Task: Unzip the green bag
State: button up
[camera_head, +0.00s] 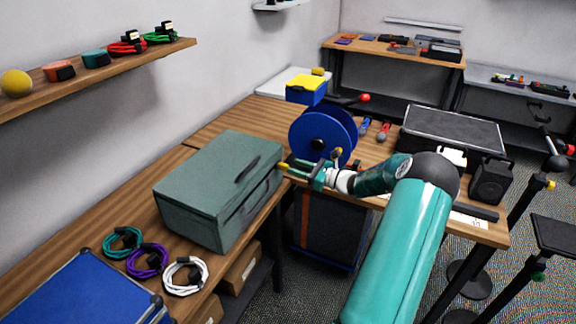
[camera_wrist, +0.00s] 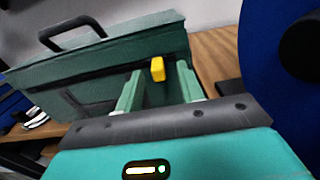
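The green bag (camera_head: 217,178) is a boxy case standing closed on the wooden table at left centre, with a dark handle on top. In the wrist view, the bag (camera_wrist: 120,54) fills the upper left. A yellow zipper pull (camera_wrist: 157,69) sticks out near the bag's right end; it also shows as a small yellow tip in the head view (camera_head: 283,166). My gripper (camera_head: 297,168) is at the bag's right end. In the wrist view, my gripper (camera_wrist: 159,82) has its two green fingers apart, with the yellow pull between their tips and visible gaps on both sides.
A blue spool (camera_head: 322,135) stands close behind my gripper. Coiled teal, purple (camera_head: 147,261) and white cables lie in front of the bag, near a blue case (camera_head: 85,295). A black case (camera_head: 450,130) and a speaker (camera_head: 490,181) stand to the right.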

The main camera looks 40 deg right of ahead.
jog(key=v, duration=0.8)
jog(key=shift+s+d, duration=0.2)
jog(key=shift+s, duration=0.15)
